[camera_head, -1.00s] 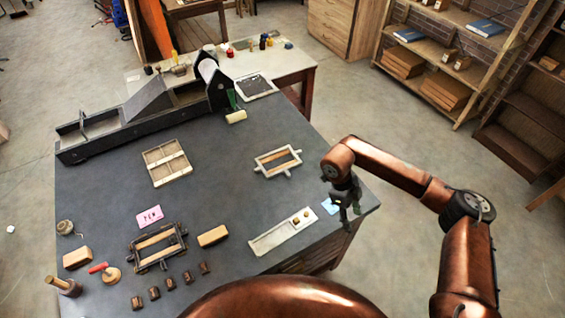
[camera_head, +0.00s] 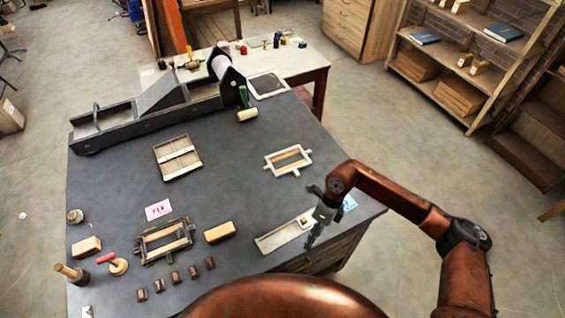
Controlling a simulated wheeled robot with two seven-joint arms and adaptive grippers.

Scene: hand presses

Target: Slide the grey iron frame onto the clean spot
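A light grey frame (camera_head: 288,160) with a wooden block inside and short lugs on its sides lies flat on the dark table, right of its middle. A darker, near-black frame (camera_head: 165,240), also around wood, lies near the front left. My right gripper (camera_head: 310,215) hangs over the table's right part, in front of the light grey frame and apart from it. Its fingers look spread and empty, and it covers part of a pale tray. No distinct clean spot can be made out. My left gripper is out of view.
The pale long tray (camera_head: 272,241) lies beneath my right gripper, with a blue card (camera_head: 349,203) beside it. A wooden block (camera_head: 220,232), a pink card (camera_head: 158,210) and a divided wooden tray (camera_head: 178,158) lie to the left. A long press (camera_head: 150,112) fills the back left.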

